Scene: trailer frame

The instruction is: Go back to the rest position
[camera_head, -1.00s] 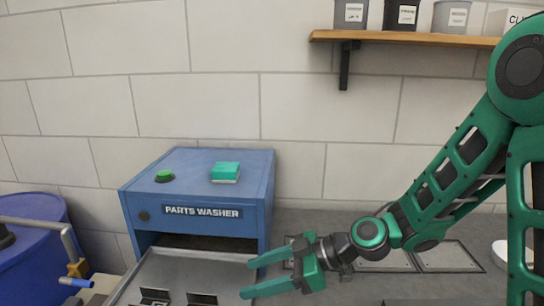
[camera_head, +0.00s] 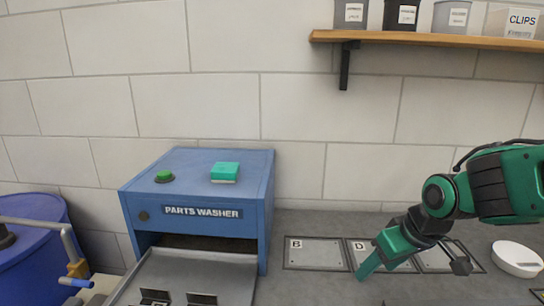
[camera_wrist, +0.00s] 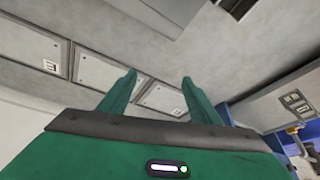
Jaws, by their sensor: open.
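My gripper (camera_head: 366,268) hangs over the grey worktop at the right in the head view, in front of the plate marked D (camera_head: 362,250). In the wrist view its two green fingers (camera_wrist: 158,84) stand apart with nothing between them. The gripper is open and empty. In the head view the fingers overlap, so only one edge of them shows clearly.
A blue parts washer (camera_head: 197,213) stands left of my arm, with a grey tray (camera_head: 190,268) at its front. Plate B (camera_head: 313,255) and a white bowl (camera_head: 517,258) lie on the worktop. A wooden shelf (camera_head: 430,40) holds containers above. A blue barrel (camera_head: 30,260) stands far left.

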